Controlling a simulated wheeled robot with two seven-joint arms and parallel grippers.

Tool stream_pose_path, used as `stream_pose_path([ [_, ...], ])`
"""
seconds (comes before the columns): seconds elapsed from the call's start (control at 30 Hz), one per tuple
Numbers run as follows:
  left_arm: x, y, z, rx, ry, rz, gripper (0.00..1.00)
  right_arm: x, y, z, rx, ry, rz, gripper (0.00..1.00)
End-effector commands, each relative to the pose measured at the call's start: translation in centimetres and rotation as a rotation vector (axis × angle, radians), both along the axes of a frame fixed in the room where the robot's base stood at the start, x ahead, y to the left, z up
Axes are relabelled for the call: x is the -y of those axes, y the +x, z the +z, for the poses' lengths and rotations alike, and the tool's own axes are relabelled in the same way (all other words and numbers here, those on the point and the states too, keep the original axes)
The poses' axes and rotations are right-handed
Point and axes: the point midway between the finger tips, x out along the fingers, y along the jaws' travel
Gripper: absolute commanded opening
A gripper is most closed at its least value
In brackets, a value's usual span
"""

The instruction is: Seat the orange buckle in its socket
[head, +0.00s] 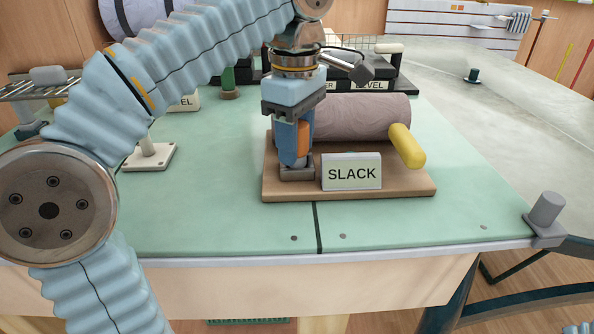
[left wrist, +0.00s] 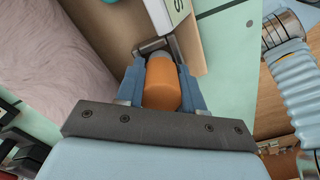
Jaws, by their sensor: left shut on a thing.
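The orange buckle (head: 304,136) is between the fingers of my left gripper (head: 296,158), which points straight down and is shut on it. In the left wrist view the buckle (left wrist: 162,84) sits between the two blue fingers. A small grey socket (head: 297,174) stands on the wooden board (head: 350,192), directly below the fingertips. The buckle's lower end is hidden by the fingers, so I cannot tell whether it is inside the socket. My right gripper is not in view.
A SLACK sign (head: 352,172) stands just right of the socket. A mauve padded roll (head: 365,116) lies behind, with a yellow peg (head: 407,146) at its right end. A white-based post (head: 150,156) stands left. The green mat (head: 215,205) in front is clear.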

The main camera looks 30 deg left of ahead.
Motion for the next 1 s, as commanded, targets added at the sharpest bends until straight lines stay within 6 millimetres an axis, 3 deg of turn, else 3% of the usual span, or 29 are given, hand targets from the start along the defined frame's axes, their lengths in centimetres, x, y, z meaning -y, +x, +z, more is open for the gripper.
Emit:
stream_pose_path([
  [0.77, 0.0, -0.01, -0.75, 0.0, 0.0, 0.0, 0.0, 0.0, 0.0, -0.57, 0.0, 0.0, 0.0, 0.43],
  [0.8, 0.0, -0.01, -0.75, 0.0, 0.0, 0.0, 0.42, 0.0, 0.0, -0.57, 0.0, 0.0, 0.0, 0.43],
  [0.97, 0.0, -0.01, -0.75, 0.0, 0.0, 0.0, 0.66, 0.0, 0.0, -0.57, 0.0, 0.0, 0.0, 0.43],
  [1.0, 0.0, -0.01, -0.75, 0.0, 0.0, 0.0, 0.67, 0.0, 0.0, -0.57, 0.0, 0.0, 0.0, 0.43],
])
